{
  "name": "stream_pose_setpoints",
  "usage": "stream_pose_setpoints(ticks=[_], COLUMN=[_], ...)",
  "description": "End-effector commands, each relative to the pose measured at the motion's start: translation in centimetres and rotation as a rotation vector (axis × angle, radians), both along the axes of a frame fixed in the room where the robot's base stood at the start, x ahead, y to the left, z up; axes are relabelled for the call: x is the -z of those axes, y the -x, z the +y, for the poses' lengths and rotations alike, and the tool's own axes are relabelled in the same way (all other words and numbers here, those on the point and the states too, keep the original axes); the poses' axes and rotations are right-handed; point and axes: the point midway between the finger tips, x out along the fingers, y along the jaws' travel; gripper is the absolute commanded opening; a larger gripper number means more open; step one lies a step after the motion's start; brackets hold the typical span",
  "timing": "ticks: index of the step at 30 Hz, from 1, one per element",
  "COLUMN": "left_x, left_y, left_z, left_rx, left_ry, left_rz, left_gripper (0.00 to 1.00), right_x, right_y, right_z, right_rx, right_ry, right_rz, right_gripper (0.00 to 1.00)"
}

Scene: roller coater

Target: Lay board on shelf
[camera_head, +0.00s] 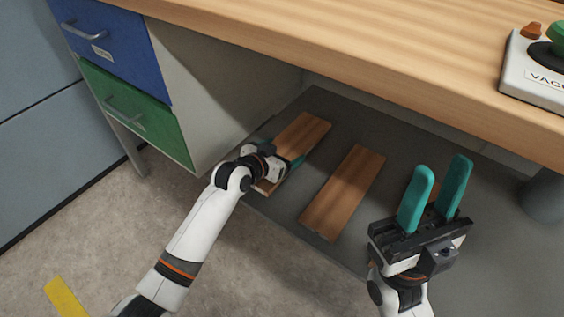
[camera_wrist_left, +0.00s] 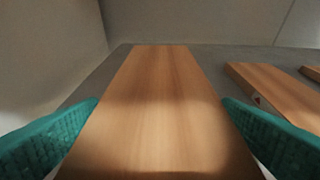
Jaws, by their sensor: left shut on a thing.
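A brown wooden board (camera_head: 303,132) is at the left of the grey lower shelf (camera_head: 348,125), under the wooden worktop. My left gripper (camera_head: 283,166) is shut on this board near its front end, with teal fingers along both long sides. In the left wrist view, the board (camera_wrist_left: 160,95) runs straight ahead between the two fingers. Whether it rests fully on the shelf I cannot tell. A second board (camera_head: 343,192) lies flat on the shelf to its right, apart from it. My right gripper (camera_head: 439,172) is open and empty, fingers pointing up, in front of the shelf.
A third board (camera_wrist_left: 312,73) shows at the right edge of the left wrist view, mostly hidden by my right gripper in the head view. Blue (camera_head: 115,45) and green (camera_head: 135,112) drawers stand left. The worktop (camera_head: 390,50) overhangs the shelf. A control box (camera_head: 540,75) sits on top.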

Motion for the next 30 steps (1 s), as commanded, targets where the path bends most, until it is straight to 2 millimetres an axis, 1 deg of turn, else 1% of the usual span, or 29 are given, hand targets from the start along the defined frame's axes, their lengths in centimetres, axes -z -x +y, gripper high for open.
stream_pose_setpoints(ticks=[1, 4, 12, 15, 16, 18, 24, 27, 30], left_x=[1.4, 2.7, 2.6, 2.9, 3.1, 3.0, 3.0, 2.6, 2.1], left_y=[0.0, 0.0, -0.1, -0.1, 0.0, 0.0, 0.0, 0.0, 0.9], left_z=[0.0, 0.0, 0.0, 0.0, 0.0, 0.0, 0.0, 0.0, 0.7], left_rx=[-0.001, -0.001, -0.001, -0.001, -0.001, -0.001, -0.001, -0.001, -0.001], left_ry=[0.002, 0.001, 0.001, 0.001, 0.000, 0.000, 0.000, 0.000, -0.001], left_rz=[0.000, -0.002, -0.004, -0.003, 0.000, 0.000, 0.000, -0.001, 0.001], left_gripper=[0.53, 0.53, 0.53, 0.53, 0.88, 0.99, 1.00, 1.00, 1.00], right_x=[1.0, 1.1, 0.9, 1.0, 1.0, 0.9, 0.9, 0.7, 0.0], right_y=[0.0, -0.2, -0.2, -0.2, -0.2, -0.2, -0.3, -0.2, -0.2], right_z=[0.0, 0.0, 0.1, 0.1, 0.1, 0.1, 0.1, 0.1, 0.0], right_rx=[0.000, 0.000, 0.001, 0.000, 0.000, 0.000, 0.000, 0.001, 0.001], right_ry=[0.001, 0.001, 0.002, 0.002, 0.002, 0.003, 0.003, 0.003, 0.001], right_rz=[-0.001, -0.013, -0.014, -0.013, -0.013, -0.011, -0.010, -0.012, -0.016], right_gripper=[0.36, 0.36, 0.36, 0.36, 0.36, 0.36, 0.36, 0.36, 0.36])
